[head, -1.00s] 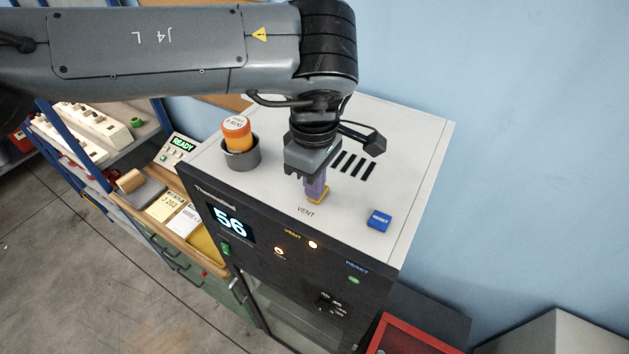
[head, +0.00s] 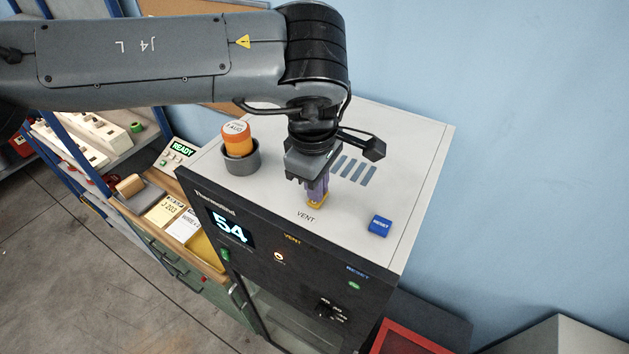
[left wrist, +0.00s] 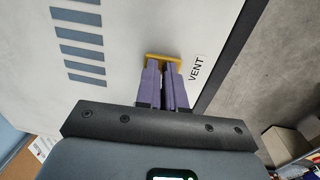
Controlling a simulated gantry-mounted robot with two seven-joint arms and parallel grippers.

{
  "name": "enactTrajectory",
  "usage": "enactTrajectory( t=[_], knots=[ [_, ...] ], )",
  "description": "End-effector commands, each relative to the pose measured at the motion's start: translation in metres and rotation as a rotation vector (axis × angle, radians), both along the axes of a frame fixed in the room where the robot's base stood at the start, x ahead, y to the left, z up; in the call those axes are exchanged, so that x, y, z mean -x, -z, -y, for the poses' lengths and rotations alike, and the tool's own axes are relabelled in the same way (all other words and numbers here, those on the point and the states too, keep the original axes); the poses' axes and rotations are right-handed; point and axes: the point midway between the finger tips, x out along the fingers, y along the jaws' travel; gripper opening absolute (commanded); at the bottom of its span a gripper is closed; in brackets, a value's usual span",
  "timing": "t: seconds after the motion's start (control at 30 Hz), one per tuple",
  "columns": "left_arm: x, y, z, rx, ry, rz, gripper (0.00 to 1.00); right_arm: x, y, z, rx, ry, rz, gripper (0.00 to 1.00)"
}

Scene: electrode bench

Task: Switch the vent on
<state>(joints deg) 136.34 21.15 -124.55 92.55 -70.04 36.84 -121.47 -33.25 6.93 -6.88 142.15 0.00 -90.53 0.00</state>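The yellow vent switch (head: 314,206) is on top of the grey cabinet, behind the printed VENT label. My left gripper (head: 317,200) is directly over it, purple fingers pointing down and tips at the switch. In the left wrist view the two fingers (left wrist: 162,68) are close together, and the yellow switch (left wrist: 163,58) shows past their tips, wider than the finger pair. They hide most of it. The vent slots (head: 355,169) show blue-grey; they also show in the left wrist view (left wrist: 80,36). The lamp beside the front VENT label (head: 292,239) is not lit. My right gripper is out of view.
A blue RESET button (head: 380,225) is at the right of the top. The cabinet display (head: 231,228) reads 54. Bare top lies around the switch.

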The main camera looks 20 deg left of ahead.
Motion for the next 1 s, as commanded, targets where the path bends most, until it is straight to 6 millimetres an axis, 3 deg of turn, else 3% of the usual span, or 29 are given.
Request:
enactTrajectory(
  t=[0.57, 0.77, 1.0],
  knots=[
    [-0.004, 0.001, -0.001, -0.004, -0.001, 0.002, 0.0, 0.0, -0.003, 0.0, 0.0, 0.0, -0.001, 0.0],
    [-0.003, -0.021, -0.001, -0.002, -0.002, 0.005, 0.0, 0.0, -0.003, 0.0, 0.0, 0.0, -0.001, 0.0],
    [0.001, -0.068, -0.002, -0.001, -0.004, 0.008, 0.0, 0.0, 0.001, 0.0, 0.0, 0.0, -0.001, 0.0]
  ],
)
